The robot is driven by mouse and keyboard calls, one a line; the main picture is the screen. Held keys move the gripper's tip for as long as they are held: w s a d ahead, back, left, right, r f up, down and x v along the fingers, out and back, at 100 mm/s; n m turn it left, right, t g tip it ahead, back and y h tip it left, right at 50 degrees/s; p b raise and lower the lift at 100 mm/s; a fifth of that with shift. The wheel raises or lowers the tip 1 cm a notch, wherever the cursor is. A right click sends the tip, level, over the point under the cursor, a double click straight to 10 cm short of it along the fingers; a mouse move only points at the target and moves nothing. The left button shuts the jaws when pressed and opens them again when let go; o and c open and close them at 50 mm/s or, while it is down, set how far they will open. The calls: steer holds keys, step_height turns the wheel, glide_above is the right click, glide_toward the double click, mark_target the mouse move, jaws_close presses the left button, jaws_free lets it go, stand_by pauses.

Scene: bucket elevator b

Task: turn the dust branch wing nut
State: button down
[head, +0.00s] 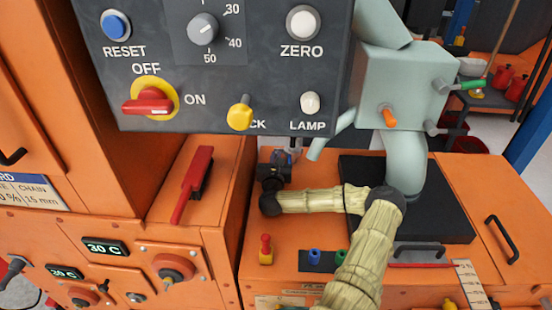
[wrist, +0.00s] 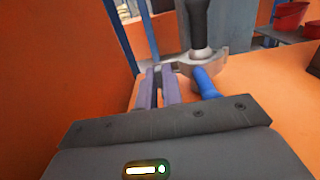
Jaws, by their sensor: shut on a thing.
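In the wrist view, a grey metal clamp (wrist: 222,65) sits around the foot of a dark upright pipe (wrist: 197,22). My gripper (wrist: 160,70) has its two purple fingers close together at the clamp's left end. They are shut on a small grey part there, which appears to be the wing nut; the fingers hide most of it. A blue lever (wrist: 206,83) sticks out just right of the fingers, apart from them. In the head view, my gripper (head: 283,157) is small and partly hidden below the control panel, over the orange housing.
The dark control panel (head: 215,60) with a yellow knob (head: 240,115) hangs above my gripper. A red lever (head: 192,187) stands to the left, a pale green duct box (head: 395,85) to the right. An orange wall (wrist: 60,70) is close on the left in the wrist view.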

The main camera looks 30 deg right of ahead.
steer(key=shift+n+p, duration=0.55)
steer(key=shift+n, duration=0.05)
steer(key=n+p, duration=0.2)
steer(key=shift+w+a+r+n, duration=0.1)
steer(key=shift+w+a+n, duration=0.05)
steer(key=shift+n, duration=0.15)
steer(key=shift+a+n+p, duration=0.1)
steer(key=shift+n+p, duration=0.65)
steer(key=shift+n, duration=0.35)
steer(key=shift+f+n+p, duration=0.25)
steer(key=shift+n+p, duration=0.15)
steer(key=shift+n, duration=0.3)
steer(key=c, duration=1.6)
jaws_free()
steer(key=shift+o, duration=0.2)
steer(key=shift+p+v, duration=0.75)
steer(key=shift+v, duration=3)
